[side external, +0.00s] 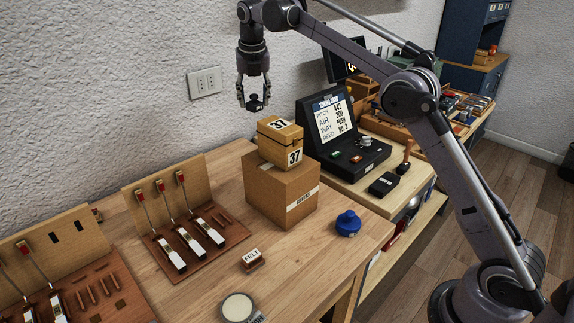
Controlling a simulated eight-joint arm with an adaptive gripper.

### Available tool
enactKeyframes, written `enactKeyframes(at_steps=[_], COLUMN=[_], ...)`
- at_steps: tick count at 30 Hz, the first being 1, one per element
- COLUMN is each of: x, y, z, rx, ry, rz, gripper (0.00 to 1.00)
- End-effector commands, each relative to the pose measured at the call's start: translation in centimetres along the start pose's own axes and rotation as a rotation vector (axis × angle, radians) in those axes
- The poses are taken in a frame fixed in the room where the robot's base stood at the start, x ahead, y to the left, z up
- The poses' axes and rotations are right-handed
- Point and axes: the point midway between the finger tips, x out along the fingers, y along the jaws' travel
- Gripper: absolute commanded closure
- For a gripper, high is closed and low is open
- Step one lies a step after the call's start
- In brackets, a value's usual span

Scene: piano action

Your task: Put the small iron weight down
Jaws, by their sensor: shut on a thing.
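My gripper (254,96) is high at the top left of centre, pointing down, near the wall. It is shut on a small dark weight (256,101), which it holds in the air. Below it and a little to the right is a wooden box marked 37 (281,133), on top of a larger brown box (283,189) on the table. The weight is clear of the boxes. Its lower shape is small and dark, so its details are hard to tell.
The wooden table (200,272) holds hammer-action boards (187,225), a blue knobbed object (348,223), a small FELT block (252,259) and a pale round dish (238,307). A black console (340,130) stands on the bench to the right. Bare tabletop shows around the FELT block.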

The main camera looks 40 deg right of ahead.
Motion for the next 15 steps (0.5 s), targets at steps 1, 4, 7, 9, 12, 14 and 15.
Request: enactKeyframes(at_steps=[1, 4, 7, 9, 12, 14, 15], x=[-0.6, -1.5, -2.4, -3.1, -4.3, -5.0, -5.6], y=[0.0, -0.6, -1.0, -1.4, -2.2, -2.7, -3.1], z=[0.1, -0.5, -1.0, -1.5, -2.3, -3.0, -3.5], rx=[0.000, -0.011, -0.021, -0.028, -0.043, -0.052, -0.058], ry=[0.000, 0.000, 0.001, 0.001, 0.002, 0.002, 0.002], rz=[0.000, 0.003, 0.006, 0.008, 0.012, 0.014, 0.016], gripper=[0.95, 0.95, 0.95, 0.95, 0.95, 0.95, 0.95])
